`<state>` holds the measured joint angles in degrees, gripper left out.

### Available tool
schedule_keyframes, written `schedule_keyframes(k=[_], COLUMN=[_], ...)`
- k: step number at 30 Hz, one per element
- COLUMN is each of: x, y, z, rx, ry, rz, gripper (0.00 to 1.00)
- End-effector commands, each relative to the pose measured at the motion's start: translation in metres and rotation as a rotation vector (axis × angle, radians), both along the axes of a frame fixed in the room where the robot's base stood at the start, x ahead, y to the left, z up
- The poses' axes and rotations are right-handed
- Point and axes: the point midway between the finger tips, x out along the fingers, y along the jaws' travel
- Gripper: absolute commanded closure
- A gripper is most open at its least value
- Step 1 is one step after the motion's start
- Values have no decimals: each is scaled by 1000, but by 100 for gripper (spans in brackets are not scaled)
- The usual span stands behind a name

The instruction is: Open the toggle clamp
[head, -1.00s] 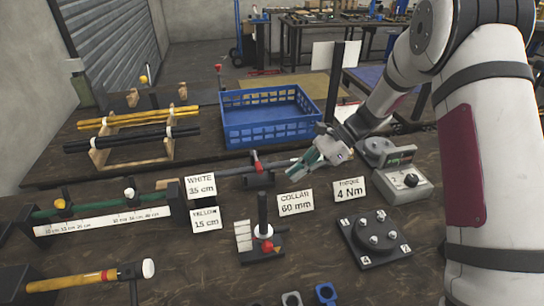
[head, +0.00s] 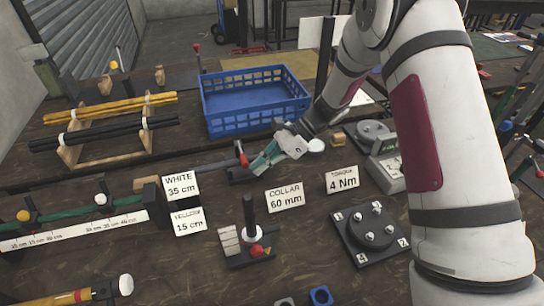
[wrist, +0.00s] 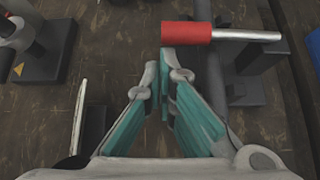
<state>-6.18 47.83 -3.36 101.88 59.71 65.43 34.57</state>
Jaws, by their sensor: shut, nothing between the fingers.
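The toggle clamp (head: 236,174) stands on the bench in front of the blue crate, with a grey rod running through it. Its red handle (head: 241,154) sticks up and also shows in the wrist view (wrist: 187,32), with a bare metal arm to its right. My gripper (head: 252,168) is shut and empty, its teal fingers right beside the handle. In the wrist view the fingertips (wrist: 167,60) come together at the left part of the red handle. I cannot tell whether they touch it.
A blue crate (head: 224,123) stands behind the clamp. White sign cards (head: 284,197) and a bolt plate (head: 361,240) stand to the front right. A small press fixture (head: 228,243) is nearer the front. Black and yellow rods (head: 115,135) lie on a rack at left.

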Motion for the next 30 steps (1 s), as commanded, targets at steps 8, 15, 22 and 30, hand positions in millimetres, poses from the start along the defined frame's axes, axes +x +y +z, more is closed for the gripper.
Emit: schedule_keyframes(k=[8, 15, 22, 30], x=[-3, -3, -7, -14], y=[9, 9, 9, 9], z=[-8, -8, -4, 1], rx=[-1, 0, -7, -20], ry=[-1, -1, 26, 70], rz=[-1, -1, 0, 0], gripper=[100, 100, 100, 100])
